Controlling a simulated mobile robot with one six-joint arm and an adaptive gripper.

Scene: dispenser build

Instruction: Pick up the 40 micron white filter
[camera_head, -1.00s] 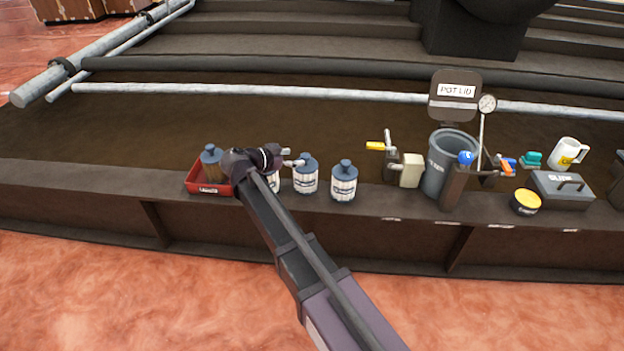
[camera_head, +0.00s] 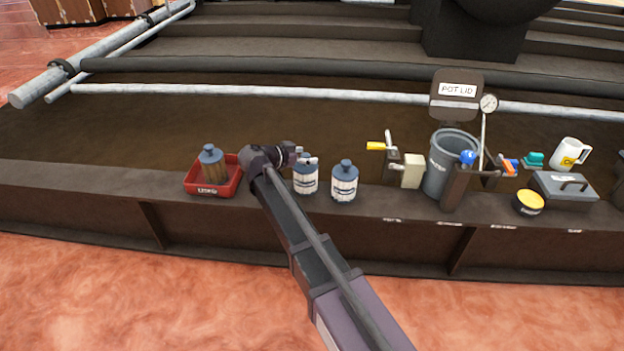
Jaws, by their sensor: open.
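Two white filters with blue-grey caps stand upright on the ledge. The left white filter (camera_head: 305,182) has its top partly covered by my gripper (camera_head: 309,160). The right white filter (camera_head: 344,184) stands just beside it, fully in view. Their labels are too small to read, so I cannot tell which is 40 micron. My gripper is open and empty, at the height of the left filter's cap in the picture; I cannot tell whether it touches.
Right of the filters stand a yellow-handled valve (camera_head: 376,146), a pale box (camera_head: 412,172) and a grey pot (camera_head: 436,180). A pot lid (camera_head: 456,104) stands behind the pot. A yellow tin (camera_head: 528,202) and grey case (camera_head: 566,194) sit further right.

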